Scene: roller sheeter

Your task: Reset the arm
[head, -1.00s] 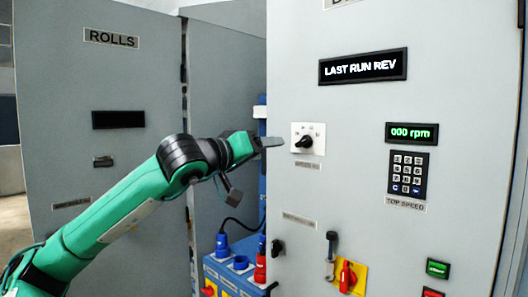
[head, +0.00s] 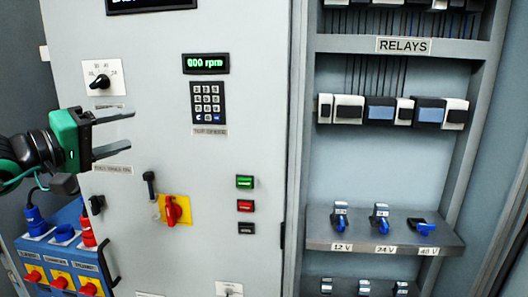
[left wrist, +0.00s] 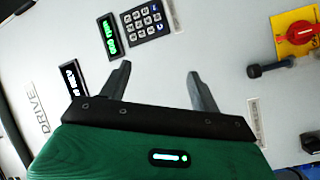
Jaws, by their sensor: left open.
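My left gripper (head: 131,130) comes in from the left in the head view, green with two grey fingers spread apart and nothing between them. It is in front of the grey drive panel (head: 150,90), below the rotary knob (head: 99,80) and left of the keypad (head: 207,102). In the left wrist view, the open fingers (left wrist: 159,70) point toward the panel, with bare panel between their tips. The keypad (left wrist: 144,20) and the green-lit display (left wrist: 109,36) show beyond them. My right gripper is not in view.
A red switch on a yellow plate (head: 174,210) and a dark lever (head: 150,185) stick out below the gripper. A blue socket box (head: 65,250) stands at lower left. At right is an open relay cabinet with a shelf (head: 320,235) of blue-handled switches.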

